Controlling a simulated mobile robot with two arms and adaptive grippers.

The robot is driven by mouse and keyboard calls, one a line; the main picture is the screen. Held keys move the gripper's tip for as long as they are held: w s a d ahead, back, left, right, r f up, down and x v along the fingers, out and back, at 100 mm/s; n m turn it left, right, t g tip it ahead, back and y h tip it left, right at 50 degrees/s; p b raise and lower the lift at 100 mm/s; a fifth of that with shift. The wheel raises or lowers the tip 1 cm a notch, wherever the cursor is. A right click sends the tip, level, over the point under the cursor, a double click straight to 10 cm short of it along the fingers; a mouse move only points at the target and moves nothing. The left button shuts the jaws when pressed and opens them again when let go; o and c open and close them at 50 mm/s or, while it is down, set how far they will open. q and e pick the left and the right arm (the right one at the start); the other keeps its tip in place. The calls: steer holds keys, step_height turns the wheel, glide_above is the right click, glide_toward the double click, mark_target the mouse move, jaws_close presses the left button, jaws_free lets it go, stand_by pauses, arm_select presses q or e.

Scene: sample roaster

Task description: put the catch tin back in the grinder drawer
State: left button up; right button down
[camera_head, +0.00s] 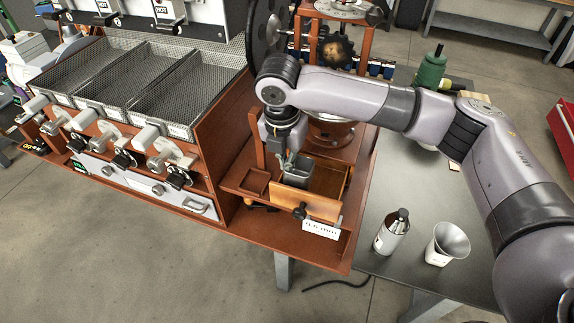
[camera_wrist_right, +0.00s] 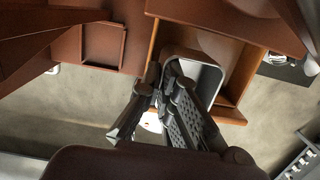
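The catch tin (camera_head: 297,174) is a small grey open-topped box at the grinder. It sits in or just above the pulled-out wooden drawer (camera_head: 305,203); I cannot tell whether it touches the drawer floor. My right gripper (camera_head: 287,158) reaches down to the tin's rim from behind. In the right wrist view the tin (camera_wrist_right: 205,68) shows its pale rim, with the drawer's wooden walls (camera_wrist_right: 235,117) around it. There the right gripper's fingers (camera_wrist_right: 166,82) are close together with the tin's wall between them. My left gripper is not in view.
A small square wooden tray (camera_head: 256,183) lies left of the drawer. The roaster's mesh trays (camera_head: 180,88) are at left.

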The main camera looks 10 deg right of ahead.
step_height(320, 180, down, 2)
steer(key=shift+f, duration=0.2)
steer(key=shift+s+f+p, duration=0.15)
steer(key=shift+f+p, duration=0.15)
steer(key=c, duration=1.8)
jaws_free()
steer(key=shift+w, duration=0.2)
steer(key=shift+r+b, duration=0.3)
step_height(320, 180, up, 12)
steer(key=s+a+b, duration=0.1)
steer(key=shift+r, duration=0.25)
